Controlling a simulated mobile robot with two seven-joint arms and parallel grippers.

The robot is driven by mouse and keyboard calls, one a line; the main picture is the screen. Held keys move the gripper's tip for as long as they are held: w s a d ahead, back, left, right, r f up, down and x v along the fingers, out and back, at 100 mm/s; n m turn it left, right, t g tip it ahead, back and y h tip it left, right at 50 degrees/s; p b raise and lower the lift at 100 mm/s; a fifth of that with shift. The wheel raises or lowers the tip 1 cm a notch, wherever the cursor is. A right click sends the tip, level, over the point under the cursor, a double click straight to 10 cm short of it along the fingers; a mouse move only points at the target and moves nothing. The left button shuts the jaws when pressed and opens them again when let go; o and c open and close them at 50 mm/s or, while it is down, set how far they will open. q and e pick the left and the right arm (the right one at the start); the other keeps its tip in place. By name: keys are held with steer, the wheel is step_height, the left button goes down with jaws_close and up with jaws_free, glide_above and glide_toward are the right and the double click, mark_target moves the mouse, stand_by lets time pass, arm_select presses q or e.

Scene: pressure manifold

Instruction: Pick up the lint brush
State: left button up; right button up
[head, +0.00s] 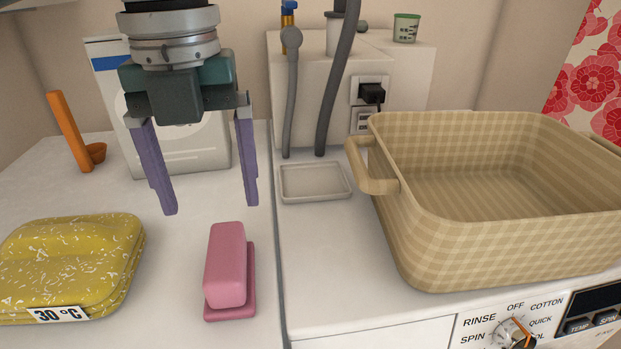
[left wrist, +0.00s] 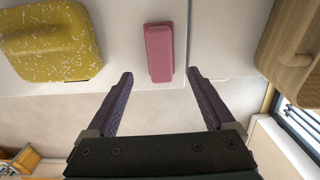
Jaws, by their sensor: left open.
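The pink lint brush (head: 226,266) lies on the white top at front centre in the head view, left of the dark seam. It also shows in the left wrist view (left wrist: 159,52), just beyond the fingertips and between their lines. My left gripper (head: 211,208) is open and empty, with its purple fingers pointing down, above and behind the brush. The fingers also show in the left wrist view (left wrist: 160,77), apart from the brush. My right gripper is not in view.
A folded yellow cloth (head: 70,262) with a 30 °C tag lies left of the brush. A woven basket (head: 440,250) stands at right. A white box (head: 190,150) and an orange scoop (head: 68,130) stand behind. The top around the brush is clear.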

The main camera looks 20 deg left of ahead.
mark_target(224, 249)
arm_select(q)
steer(key=shift+a+f, duration=0.15)
steer(key=shift+f, duration=0.25)
steer(key=f, duration=0.3)
steer(key=f+b, duration=0.1)
steer(key=f, duration=0.5)
steer(key=shift+d, duration=0.25)
steer(key=shift+r, duration=0.1)
jaws_close()
